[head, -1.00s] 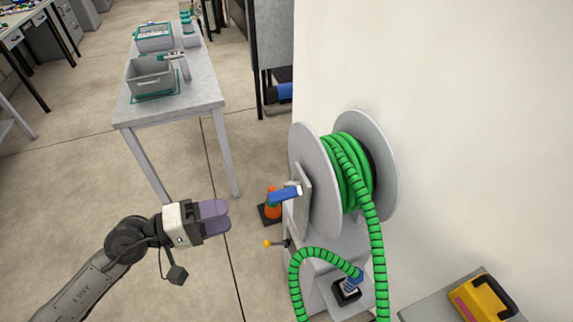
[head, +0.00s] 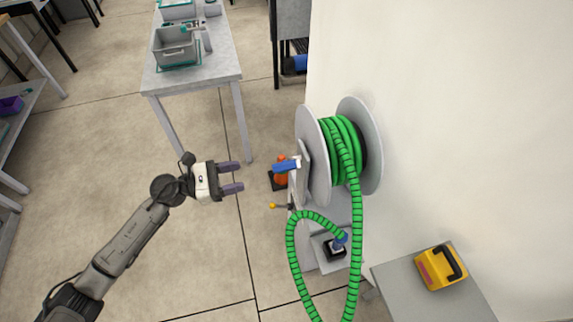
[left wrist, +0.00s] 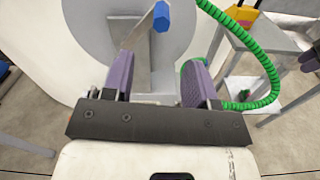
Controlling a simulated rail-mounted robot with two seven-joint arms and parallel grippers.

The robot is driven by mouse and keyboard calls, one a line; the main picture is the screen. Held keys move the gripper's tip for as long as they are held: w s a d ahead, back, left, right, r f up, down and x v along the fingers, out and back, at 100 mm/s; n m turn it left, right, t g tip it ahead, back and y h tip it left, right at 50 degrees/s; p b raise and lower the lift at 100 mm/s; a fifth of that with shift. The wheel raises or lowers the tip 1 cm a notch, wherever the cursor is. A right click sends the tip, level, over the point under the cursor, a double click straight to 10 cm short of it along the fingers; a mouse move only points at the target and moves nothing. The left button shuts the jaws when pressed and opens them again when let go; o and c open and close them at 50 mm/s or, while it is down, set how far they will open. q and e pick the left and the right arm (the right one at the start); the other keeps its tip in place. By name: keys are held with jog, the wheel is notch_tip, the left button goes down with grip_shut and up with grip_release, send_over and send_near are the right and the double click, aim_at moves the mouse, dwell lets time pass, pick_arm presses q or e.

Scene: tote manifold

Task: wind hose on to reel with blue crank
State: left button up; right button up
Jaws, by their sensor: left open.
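The grey reel (head: 366,120) stands by the wall with green hose (head: 341,165) on its drum. A length of hose hangs off the front and loops to a fitting below. The blue crank handle (head: 285,166) sticks out left from the reel's near disc; in the left wrist view its blue end (left wrist: 161,17) shows above the fingers. My left gripper (head: 238,177) is open and empty, left of the handle with a gap between. Its purple fingers (left wrist: 157,85) are spread below the handle's end. A dark shape at the right edge of the wrist view may be my right gripper.
An orange cone (head: 281,178) and a yellow-knobbed lever (head: 273,205) are below the crank. A yellow box (head: 441,267) sits on a grey table (head: 405,280) at lower right. A metal table (head: 215,77) with a grey bin is behind.

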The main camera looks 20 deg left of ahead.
aim_at(295, 164)
pick_arm(q)
jog(key=x, duration=1.3)
jog(key=shift+w+d+p, duration=0.1)
jog(key=shift+d+p, duration=0.2)
jog(key=shift+p, duration=0.1)
grip_shut()
jog(key=shift+f, duration=0.1)
